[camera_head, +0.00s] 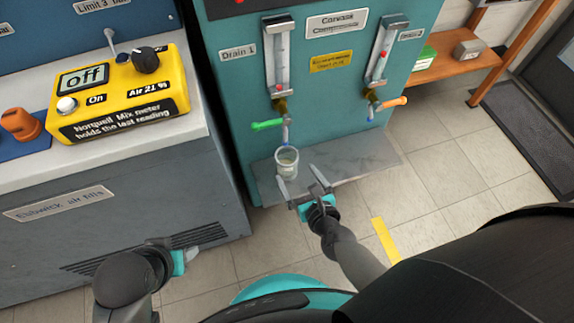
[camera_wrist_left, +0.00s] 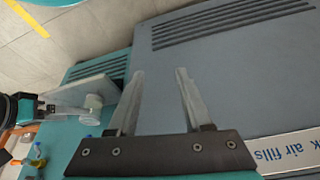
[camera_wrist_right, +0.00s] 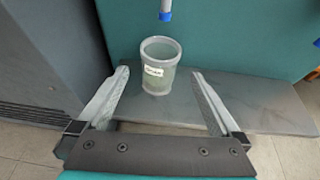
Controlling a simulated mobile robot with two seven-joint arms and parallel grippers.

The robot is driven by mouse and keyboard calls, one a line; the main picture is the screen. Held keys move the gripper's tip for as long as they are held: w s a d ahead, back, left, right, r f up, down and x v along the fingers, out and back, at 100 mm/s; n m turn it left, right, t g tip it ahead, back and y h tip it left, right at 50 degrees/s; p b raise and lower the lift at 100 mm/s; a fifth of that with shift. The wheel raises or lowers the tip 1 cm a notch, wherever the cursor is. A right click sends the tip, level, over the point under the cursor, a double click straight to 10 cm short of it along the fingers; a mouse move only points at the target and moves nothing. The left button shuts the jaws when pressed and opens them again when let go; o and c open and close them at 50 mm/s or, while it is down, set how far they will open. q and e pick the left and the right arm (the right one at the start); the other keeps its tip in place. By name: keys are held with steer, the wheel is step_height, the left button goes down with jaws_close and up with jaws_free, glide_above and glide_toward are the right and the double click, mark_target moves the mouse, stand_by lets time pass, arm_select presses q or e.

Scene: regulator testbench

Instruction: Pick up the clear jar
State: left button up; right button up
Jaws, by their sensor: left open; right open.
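The clear jar (camera_head: 287,162) stands upright on a grey shelf (camera_head: 352,160) under the Drain 1 outlet. In the right wrist view the jar (camera_wrist_right: 159,66) shows a small white label and sits between and just beyond my open fingertips. My right gripper (camera_head: 302,184) is open and empty, close in front of the jar; I see no contact. In the left wrist view the jar (camera_wrist_left: 93,105) shows small at the left. My left gripper (camera_wrist_left: 160,78) is open and empty, facing the grey cabinet front. In the head view its fingers lie near the vent slots.
A blue-tipped drain tube (camera_wrist_right: 165,14) hangs above the jar. Green (camera_head: 267,125) and orange (camera_head: 391,103) valve handles stick out from the teal panel (camera_head: 230,90). The grey cabinet (camera_head: 90,225) stands left of the shelf. Floor to the right is mostly clear.

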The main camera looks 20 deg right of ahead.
mark_target(283, 154)
steer(key=shift+b+x, duration=0.45)
steer(key=shift+x, duration=1.4)
steer(key=shift+b+x, duration=0.55)
steer(key=shift+x, duration=0.65)
steer(key=shift+w+f, duration=0.2)
steer(key=shift+w, duration=0.45)
steer(key=shift+w+a+f+b, duration=0.1)
steer(key=shift+w+f+b, duration=0.05)
steer(key=shift+w+b, duration=0.25)
arm_select(q)
steer(key=w+d+r+t+h, duration=0.1)
steer(key=w+d+r+t, duration=0.1)
steer(key=r, duration=0.1)
steer(key=shift+w+d+t, duration=0.25)
steer(key=shift+d+t, duration=0.1)
steer(key=shift+t, duration=0.05)
arm_select(e)
steer(key=c, duration=1.5)
